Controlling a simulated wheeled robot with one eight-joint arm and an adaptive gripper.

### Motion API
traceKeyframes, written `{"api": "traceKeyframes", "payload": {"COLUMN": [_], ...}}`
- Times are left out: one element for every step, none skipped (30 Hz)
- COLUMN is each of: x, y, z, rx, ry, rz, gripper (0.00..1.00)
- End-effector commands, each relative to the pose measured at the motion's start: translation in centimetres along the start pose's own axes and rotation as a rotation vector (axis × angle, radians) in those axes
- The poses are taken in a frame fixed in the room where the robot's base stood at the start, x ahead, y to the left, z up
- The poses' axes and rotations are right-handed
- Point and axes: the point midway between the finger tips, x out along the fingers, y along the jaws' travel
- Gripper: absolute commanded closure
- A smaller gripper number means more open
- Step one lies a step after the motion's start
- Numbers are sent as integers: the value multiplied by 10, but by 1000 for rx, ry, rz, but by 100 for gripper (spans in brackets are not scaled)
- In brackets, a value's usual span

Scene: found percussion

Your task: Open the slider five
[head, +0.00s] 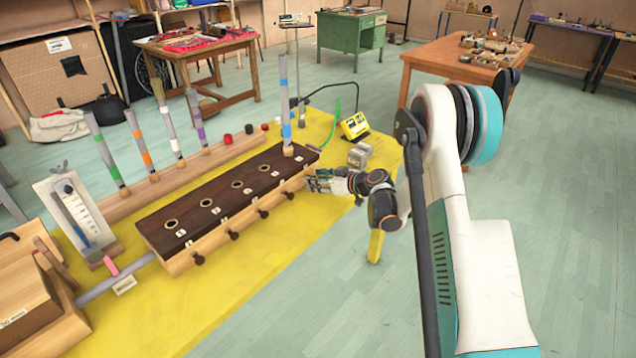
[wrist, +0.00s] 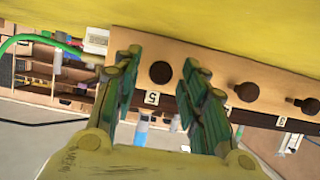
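The long box with a dark top (head: 222,205) and pale front stands on the yellow table, with round dark slider knobs along its front. Several knobs show in the head view; the one at the far right end is hidden by my gripper (head: 314,183). In the wrist view, upside down, slider five's dark knob (wrist: 160,72) sits above the label "5" (wrist: 152,98). My gripper (wrist: 160,62) is open, its green-padded fingers on either side of that knob, with visible gaps. A tube with blue bands (head: 285,110) stands upright in the box's right-end hole.
A grey block (head: 359,155) and a yellow device (head: 354,126) with a green cable are close behind my gripper. Banded tubes stand in a wooden rack (head: 180,172) behind the box. The yellow tabletop (head: 215,300) before the box is clear.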

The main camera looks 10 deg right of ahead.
Motion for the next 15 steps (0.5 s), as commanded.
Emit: {"api": "traceKeyframes", "payload": {"x": [1, 1, 1, 1, 1, 1, 1, 1, 1, 1, 1, 1, 1, 1, 1], "y": [0, 0, 0, 0, 0, 0, 0, 0, 0, 0, 0, 0, 0, 0, 0], "z": [0, 0, 0, 0, 0, 0, 0, 0, 0, 0, 0, 0, 0, 0, 0], "rx": [0, 0, 0, 0, 0, 0, 0, 0, 0, 0, 0, 0, 0, 0, 0], "ry": [0, 0, 0, 0, 0, 0, 0, 0, 0, 0, 0, 0, 0, 0, 0], "rz": [0, 0, 0, 0, 0, 0, 0, 0, 0, 0, 0, 0, 0, 0, 0], "gripper": [61, 61, 61, 61, 61, 61, 61, 61, 70, 76, 83, 92, 99, 100, 100]}}
